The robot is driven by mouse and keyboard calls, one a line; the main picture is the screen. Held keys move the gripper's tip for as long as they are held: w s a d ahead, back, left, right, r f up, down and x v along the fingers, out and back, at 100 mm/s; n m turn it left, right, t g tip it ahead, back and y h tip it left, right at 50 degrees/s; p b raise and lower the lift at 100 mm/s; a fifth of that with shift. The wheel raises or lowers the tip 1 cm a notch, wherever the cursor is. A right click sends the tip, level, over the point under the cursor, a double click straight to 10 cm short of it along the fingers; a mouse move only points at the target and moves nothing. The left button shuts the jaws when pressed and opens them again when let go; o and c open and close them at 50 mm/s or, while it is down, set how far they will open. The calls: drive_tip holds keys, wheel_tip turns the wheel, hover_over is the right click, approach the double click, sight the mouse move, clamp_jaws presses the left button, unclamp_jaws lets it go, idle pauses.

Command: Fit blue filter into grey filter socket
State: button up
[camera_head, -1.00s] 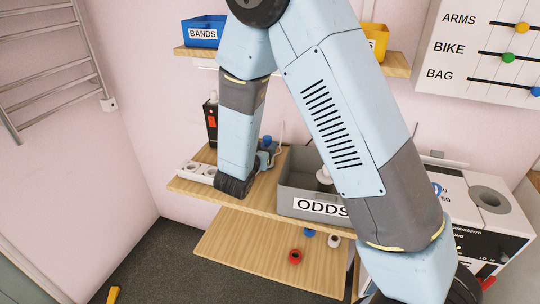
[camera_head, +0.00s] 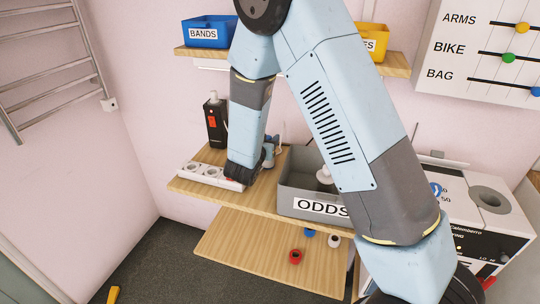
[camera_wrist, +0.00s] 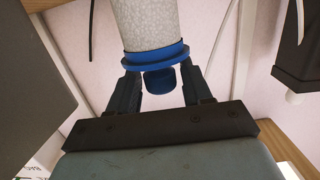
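The blue filter (camera_wrist: 152,25) fills the top centre of the wrist view, a pale speckled cylinder with a blue rim and a blue knob (camera_wrist: 160,80). My gripper (camera_wrist: 160,75) has its dark fingers on both sides of the knob. The gaps are very small, and the fingertips are partly behind the rim, so contact is unclear. In the head view my gripper (camera_head: 268,155) is just above the shelf, partly behind my wrist. A grey round opening (camera_head: 490,200) on top of the white appliance at the right looks like the grey filter socket.
A grey ODDS bin (camera_head: 300,180) stands right of my gripper on the wooden shelf (camera_head: 240,204). A white socket strip (camera_head: 205,172) and a dark bottle (camera_head: 215,125) are at the left. The white appliance (camera_head: 470,220) stands beyond my arm.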

clamp_jaws()
drive_tip(key=shift+r, duration=0.1)
idle(0.4)
wheel_tip(320, 180, up, 10)
drive_tip(key=shift+f, duration=0.1)
idle(0.5)
